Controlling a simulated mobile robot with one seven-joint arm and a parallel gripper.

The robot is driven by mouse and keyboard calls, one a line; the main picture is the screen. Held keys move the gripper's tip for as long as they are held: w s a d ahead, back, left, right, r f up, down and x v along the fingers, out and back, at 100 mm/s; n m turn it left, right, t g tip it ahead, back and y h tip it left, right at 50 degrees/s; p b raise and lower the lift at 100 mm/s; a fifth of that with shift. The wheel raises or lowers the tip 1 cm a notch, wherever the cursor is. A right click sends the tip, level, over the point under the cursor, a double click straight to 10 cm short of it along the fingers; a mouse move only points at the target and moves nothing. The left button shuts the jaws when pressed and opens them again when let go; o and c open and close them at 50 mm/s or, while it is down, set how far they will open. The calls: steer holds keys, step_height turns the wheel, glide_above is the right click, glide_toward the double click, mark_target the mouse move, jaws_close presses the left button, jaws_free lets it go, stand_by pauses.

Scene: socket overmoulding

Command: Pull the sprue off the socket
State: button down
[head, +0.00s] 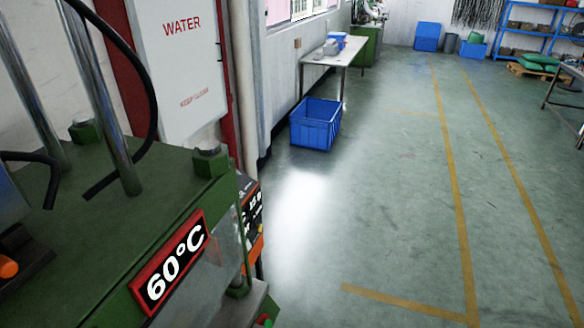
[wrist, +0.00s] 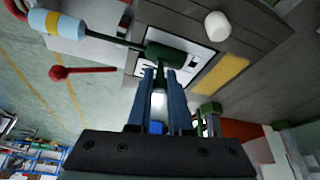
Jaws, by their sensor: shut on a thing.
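In the wrist view my gripper (wrist: 160,72) has its two blue-grey fingers close together, with their tips at a dark green rounded piece (wrist: 166,54). My gripper is shut on this piece. I cannot tell whether it is the sprue or part of the socket. A thin dark rod (wrist: 112,41) runs from it to a pale blue and white cylinder with a yellow band (wrist: 58,24). Behind the green piece is a pale plate (wrist: 198,62) on a grey machine surface. The finger contact is partly hidden. The head view does not show my gripper or the socket.
The head view shows a green press (head: 110,225) with metal columns and a 60°C sign (head: 170,262). A blue crate (head: 315,124) stands on the floor by a table (head: 338,54). The floor at right is open. The wrist view shows a red ball-ended lever (wrist: 58,72) and a white knob (wrist: 217,25).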

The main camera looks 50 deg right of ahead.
steer(key=shift+r+p, duration=3.05)
steer(key=shift+r, duration=0.05)
steer(key=shift+f, duration=0.1)
